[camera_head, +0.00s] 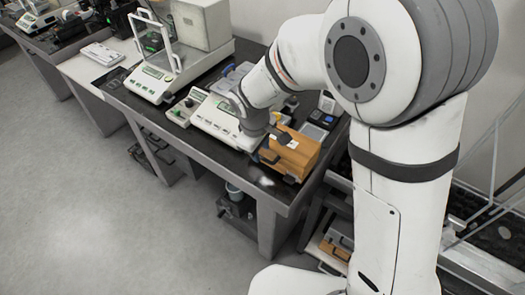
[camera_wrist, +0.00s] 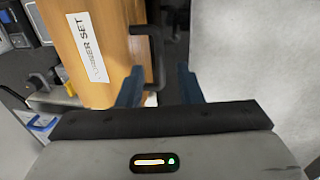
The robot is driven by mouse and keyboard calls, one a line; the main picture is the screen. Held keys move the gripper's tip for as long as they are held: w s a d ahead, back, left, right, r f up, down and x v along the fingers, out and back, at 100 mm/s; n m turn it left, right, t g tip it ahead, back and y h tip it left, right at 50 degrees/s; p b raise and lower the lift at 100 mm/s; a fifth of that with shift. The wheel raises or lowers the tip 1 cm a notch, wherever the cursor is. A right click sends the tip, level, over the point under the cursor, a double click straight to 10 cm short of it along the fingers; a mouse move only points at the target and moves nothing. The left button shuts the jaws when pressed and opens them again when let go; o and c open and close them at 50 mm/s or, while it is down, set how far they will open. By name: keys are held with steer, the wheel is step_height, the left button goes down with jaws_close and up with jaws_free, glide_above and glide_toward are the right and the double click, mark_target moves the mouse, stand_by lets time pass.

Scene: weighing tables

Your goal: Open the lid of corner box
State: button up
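The corner box is an orange-brown wooden case (camera_head: 297,152) at the near right corner of the dark table. In the wrist view the box (camera_wrist: 88,30) shows a white label ending in "SET" and a black handle (camera_wrist: 158,52) on its side. My gripper (camera_wrist: 160,74) is open, its two dark blue fingers apart. The handle's lower end shows between the fingers; I cannot tell whether they touch it. The lid looks shut in the head view, partly hidden by my wrist.
A white balance (camera_head: 213,118) stands left of the box. A balance with a glass shield (camera_head: 151,83) is farther left. Small devices (camera_head: 322,118) sit behind the box. Another wooden case (camera_head: 338,240) is on a low shelf. The floor (camera_head: 90,200) in front is clear.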

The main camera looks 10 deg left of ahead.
steer(key=shift+w+d+f, duration=0.1)
steer(key=shift+w+f, duration=0.1)
steer(key=shift+f, duration=1)
jaws_close()
